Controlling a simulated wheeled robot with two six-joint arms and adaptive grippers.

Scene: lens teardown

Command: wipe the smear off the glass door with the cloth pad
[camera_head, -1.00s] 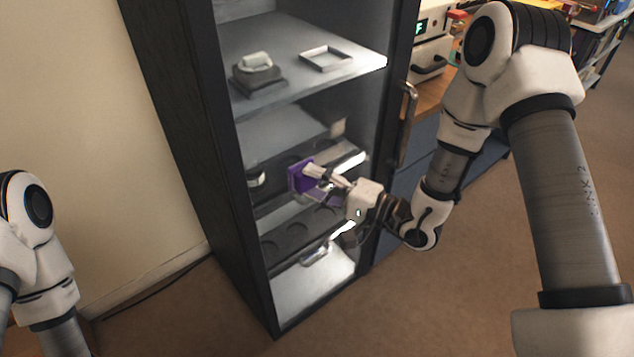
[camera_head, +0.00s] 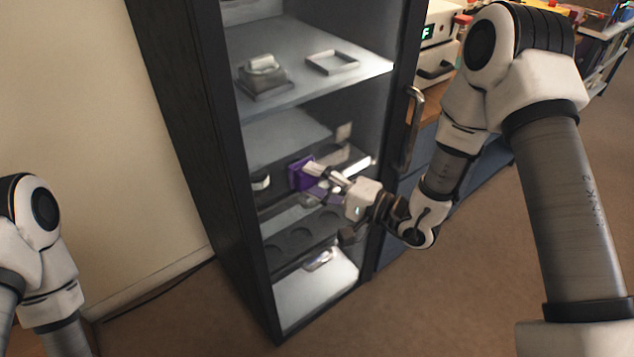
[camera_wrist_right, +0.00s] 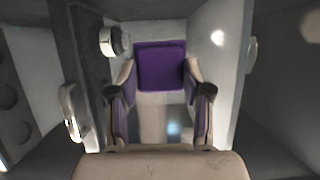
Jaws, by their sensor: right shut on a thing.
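The glass door (camera_head: 350,100) covers the front of a dark, tall cabinet. My right gripper (camera_head: 318,172) is at its middle height, shut on the purple cloth pad (camera_head: 302,174). The pad's face is turned towards the glass; I cannot tell for certain whether it touches. In the right wrist view the pad (camera_wrist_right: 160,65) sits square beyond the fingertips of the gripper (camera_wrist_right: 160,88). Pale patches and streaks show on or behind the glass near the pad, and I cannot tell the smear from reflections. My left arm shows at the left edge, but its gripper is out of view.
A metal door handle (camera_head: 412,125) stands out on the right of the cabinet. Inside, an upper shelf (camera_head: 305,75) holds a small device (camera_head: 263,75) and a square frame (camera_head: 332,62). A workbench with equipment is behind the right arm. The carpet in front is clear.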

